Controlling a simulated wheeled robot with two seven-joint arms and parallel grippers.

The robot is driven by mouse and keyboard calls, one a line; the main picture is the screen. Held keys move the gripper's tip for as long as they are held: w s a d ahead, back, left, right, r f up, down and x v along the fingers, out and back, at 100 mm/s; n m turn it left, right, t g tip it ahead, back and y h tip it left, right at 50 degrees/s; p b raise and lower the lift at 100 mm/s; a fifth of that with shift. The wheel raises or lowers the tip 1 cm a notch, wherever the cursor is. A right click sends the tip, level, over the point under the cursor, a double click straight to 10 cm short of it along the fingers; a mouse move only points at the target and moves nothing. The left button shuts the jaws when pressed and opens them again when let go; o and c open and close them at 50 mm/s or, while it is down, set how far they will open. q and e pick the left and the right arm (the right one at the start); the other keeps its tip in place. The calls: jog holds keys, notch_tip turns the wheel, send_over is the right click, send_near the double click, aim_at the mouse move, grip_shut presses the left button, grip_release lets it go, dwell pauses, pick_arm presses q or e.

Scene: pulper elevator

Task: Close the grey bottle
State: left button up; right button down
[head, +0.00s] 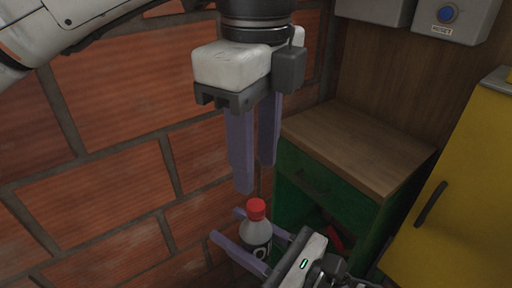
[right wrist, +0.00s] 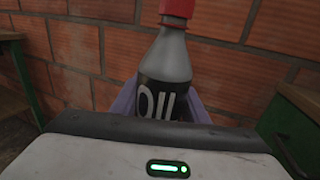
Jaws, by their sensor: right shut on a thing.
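The grey bottle (head: 258,236) has a red cap (head: 257,208) on its top and a dark label reading "OIL". It stands upright between the fingers of my right gripper (head: 238,227), which is shut on it. In the right wrist view the grey bottle (right wrist: 168,75) rises between the purple fingers, and the red cap (right wrist: 177,8) is cut off by the top edge. My left gripper (head: 254,178) points down above the cap, its two purple fingers apart with nothing between them. Whether the cap is screwed tight cannot be told.
A green cabinet (head: 325,200) with a wooden top (head: 360,145) stands right of the bottle, with a red object inside. A yellow cabinet (head: 465,190) is further right. A brick wall (head: 110,170) is behind. A grey box with a blue button (head: 447,15) hangs at upper right.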

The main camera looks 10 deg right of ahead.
aim_at(255, 204)
pick_arm(q)
notch_tip(255, 204, down, 7)
jog(key=shift+f, duration=0.1)
dwell(0.3)
